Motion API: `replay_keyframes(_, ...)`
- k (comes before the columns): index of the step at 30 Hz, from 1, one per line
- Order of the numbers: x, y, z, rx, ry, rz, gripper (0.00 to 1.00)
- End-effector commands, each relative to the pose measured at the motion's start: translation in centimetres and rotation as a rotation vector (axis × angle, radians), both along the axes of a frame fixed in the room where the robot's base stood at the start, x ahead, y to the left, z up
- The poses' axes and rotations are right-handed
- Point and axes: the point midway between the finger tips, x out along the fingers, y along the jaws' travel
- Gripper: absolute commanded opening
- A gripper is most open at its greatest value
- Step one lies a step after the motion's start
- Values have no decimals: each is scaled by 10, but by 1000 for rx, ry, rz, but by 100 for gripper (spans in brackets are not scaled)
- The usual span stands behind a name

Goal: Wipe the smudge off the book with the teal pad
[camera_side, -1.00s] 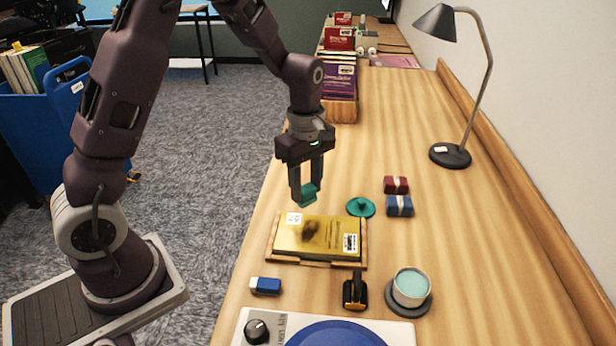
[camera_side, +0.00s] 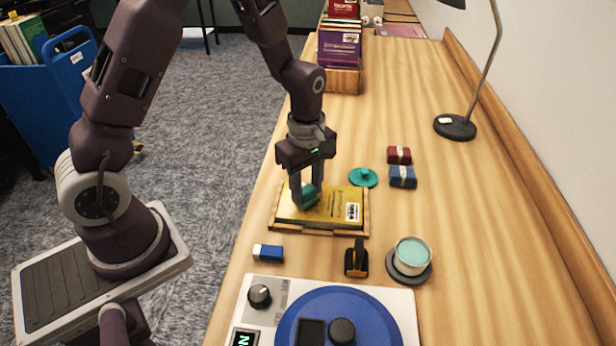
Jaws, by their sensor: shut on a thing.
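The yellow book (camera_side: 337,207) lies flat in a shallow wooden tray (camera_side: 318,232) on the bench, with a white barcode label at its right. My gripper (camera_side: 308,190) is shut on the teal pad (camera_side: 311,196), pointing down over the left half of the book. The pad is at the book's cover and looks to be touching it, though the contact edge is hard to see. The dark smudge does not show; the pad and fingers cover the area around it.
A teal knobbed lid (camera_side: 363,177) and red (camera_side: 399,155) and blue (camera_side: 402,177) bundles lie behind right. In front are a blue-white eraser (camera_side: 268,252), a black-orange tool (camera_side: 356,258), a teal-topped jar (camera_side: 411,256) and a blue turntable device (camera_side: 340,310). Bare bench lies right.

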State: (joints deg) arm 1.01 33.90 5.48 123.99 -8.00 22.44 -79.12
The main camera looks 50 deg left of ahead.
Motion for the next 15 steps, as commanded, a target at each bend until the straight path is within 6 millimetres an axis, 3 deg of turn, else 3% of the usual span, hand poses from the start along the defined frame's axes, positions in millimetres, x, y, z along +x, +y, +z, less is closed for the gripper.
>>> replay_keyframes(12, -27, -27, 0, -1, 2, -2, 0)
replay_keyframes(15, -22, -22, 0, 0, -1, 3, 0)
